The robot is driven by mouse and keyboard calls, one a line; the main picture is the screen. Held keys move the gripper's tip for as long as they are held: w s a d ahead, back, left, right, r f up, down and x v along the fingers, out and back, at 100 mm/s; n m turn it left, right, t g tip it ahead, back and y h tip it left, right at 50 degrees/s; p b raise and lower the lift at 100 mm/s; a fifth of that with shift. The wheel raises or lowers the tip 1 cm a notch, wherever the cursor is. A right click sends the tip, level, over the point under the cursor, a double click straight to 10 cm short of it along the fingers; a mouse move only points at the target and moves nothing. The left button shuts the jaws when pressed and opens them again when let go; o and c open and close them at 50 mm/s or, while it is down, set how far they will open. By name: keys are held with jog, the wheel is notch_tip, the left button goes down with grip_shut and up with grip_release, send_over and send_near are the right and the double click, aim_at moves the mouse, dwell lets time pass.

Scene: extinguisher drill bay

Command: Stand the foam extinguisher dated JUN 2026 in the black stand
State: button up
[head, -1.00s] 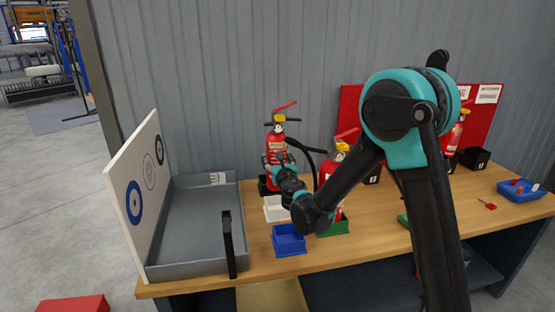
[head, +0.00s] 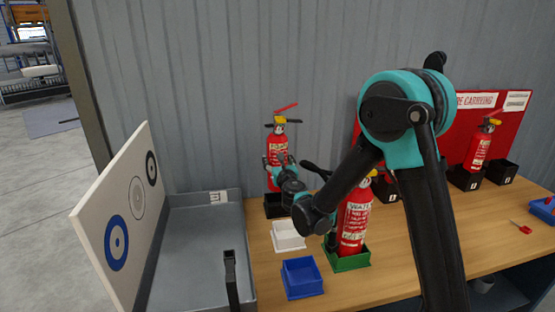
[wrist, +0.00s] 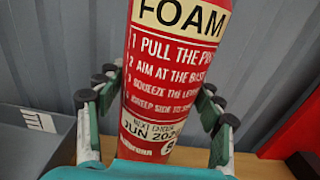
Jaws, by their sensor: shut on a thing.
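A red extinguisher (head: 278,148) with a yellow collar is upright at the back of the bench. In the wrist view it (wrist: 165,60) reads FOAM, and its lower label reads JUN 202 with the last digit turning out of sight. My gripper (head: 279,165) is shut around its body, with fingers on both sides in the wrist view (wrist: 160,100). The black stand (head: 277,207) is directly below the extinguisher in the head view. The base is close to the stand's rim; I cannot tell whether it is inside or just above.
A WATER extinguisher (head: 352,225) stands in a green tray (head: 347,263). An empty white tray (head: 288,236) and blue tray (head: 302,279) are in front of the stand. A grey tray (head: 200,255) is at left. Another extinguisher (head: 482,145) stands among black stands at right.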

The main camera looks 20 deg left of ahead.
jog(key=shift+f, duration=2.25)
jog(key=shift+s+d+f, duration=0.1)
jog(key=shift+s+f, duration=0.05)
jog(key=shift+f, duration=2.45)
dwell(1.9)
dwell(0.3)
jog(key=o, duration=1.9)
